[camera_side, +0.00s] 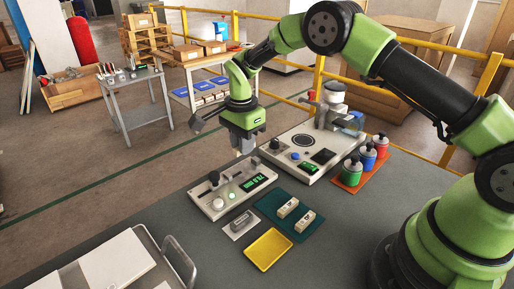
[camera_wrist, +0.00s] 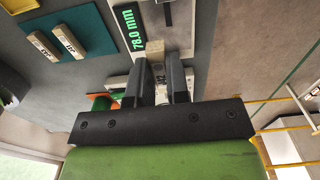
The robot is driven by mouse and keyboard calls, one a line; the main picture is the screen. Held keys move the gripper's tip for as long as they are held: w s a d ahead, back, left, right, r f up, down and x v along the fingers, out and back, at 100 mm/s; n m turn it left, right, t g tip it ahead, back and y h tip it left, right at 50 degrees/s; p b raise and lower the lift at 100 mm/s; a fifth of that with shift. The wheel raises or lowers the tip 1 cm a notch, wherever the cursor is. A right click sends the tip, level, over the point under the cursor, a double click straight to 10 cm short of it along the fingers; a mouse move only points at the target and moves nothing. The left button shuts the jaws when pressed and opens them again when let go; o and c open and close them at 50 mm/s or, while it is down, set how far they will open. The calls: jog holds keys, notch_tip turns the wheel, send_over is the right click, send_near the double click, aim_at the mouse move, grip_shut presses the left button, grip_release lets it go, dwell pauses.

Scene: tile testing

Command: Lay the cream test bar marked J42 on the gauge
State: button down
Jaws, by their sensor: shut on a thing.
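The gauge (camera_side: 232,194) is a light grey bench device with a knob and a green display; in the wrist view its display (camera_wrist: 128,28) reads 78.0 mm. My gripper (camera_side: 245,147) points down, above and behind the gauge's far end. Two other cream bars (camera_side: 287,208) (camera_side: 304,220) lie on the teal mat (camera_side: 272,202).
A yellow tray (camera_side: 268,249) and a small grey plate (camera_side: 240,225) lie in front of the gauge. A larger white instrument (camera_side: 290,165) stands behind it. Red, blue and green bottles (camera_side: 367,158) stand on an orange mat at right. Bench left of the gauge is clear.

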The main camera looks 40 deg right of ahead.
aim_at(241, 172)
jog(key=shift+w+f, duration=0.3)
jog(key=shift+w, duration=0.3)
jog(key=shift+f, duration=3.05)
jog(key=shift+f, duration=0.25)
jog(key=c, duration=0.6)
grip_release()
jog(key=shift+r, duration=3)
